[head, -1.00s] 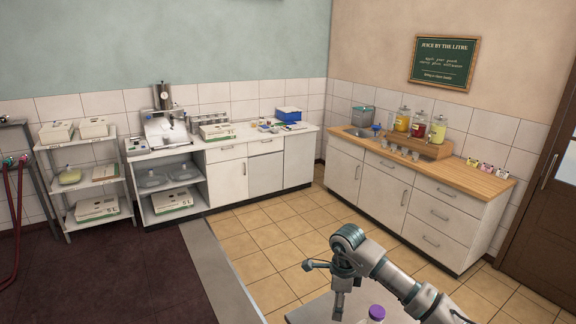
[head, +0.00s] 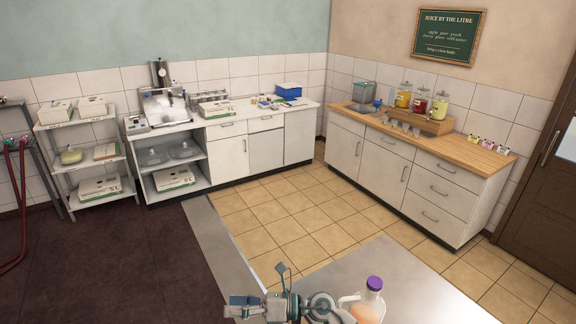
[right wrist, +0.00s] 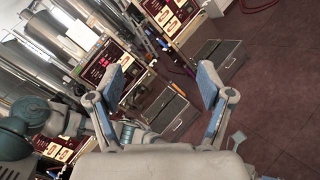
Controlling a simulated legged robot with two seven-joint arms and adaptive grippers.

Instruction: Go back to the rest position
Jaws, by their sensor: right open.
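My right gripper (head: 258,291) is at the bottom of the head view, low over the near edge of a metal table. In the right wrist view its two blue-padded fingers (right wrist: 163,82) stand wide apart with nothing between them. A clear container with a purple cap (head: 374,284) is on the metal table, just right of my right arm. Its lower part is cut off by the picture edge. My left gripper is in neither view.
The metal table top (head: 415,275) is bare behind the container. A wooden-topped counter (head: 470,172) holds juice dispensers (head: 420,102). A white counter (head: 228,128) and a shelf rack (head: 85,165) stand at the back left. Tiled floor (head: 290,215) lies between.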

